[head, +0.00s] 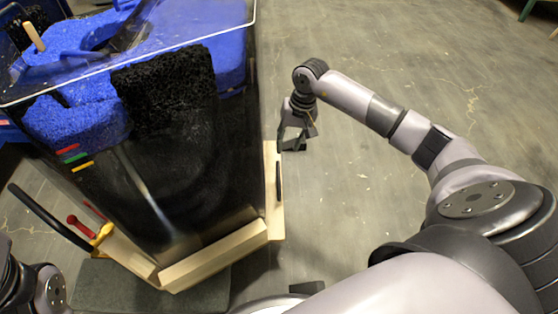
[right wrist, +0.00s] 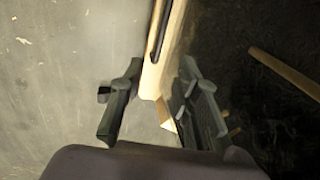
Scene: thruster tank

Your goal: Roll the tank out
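The tank (head: 180,150) is a tall box with clear top edges, blue and black rough material inside and a pale wooden frame (head: 215,255) at its base. A dark bar handle (head: 278,182) is on the wooden strip at its right side. My right gripper (head: 297,138) is beside this strip, fingers apart. In the right wrist view, the wooden strip (right wrist: 158,75) with a dark bar lies between my open fingers (right wrist: 160,105); contact cannot be told. A black curved handle (head: 48,217) sticks out at the tank's left. Part of my left arm shows bottom left; its gripper is out of frame.
Red and yellow fittings (head: 103,235) are at the tank's lower left corner. A dark grey slab (head: 110,288) lies on the floor below the tank's front. The concrete floor (head: 400,60) is clear to the right and beyond, apart from furniture legs at the top right.

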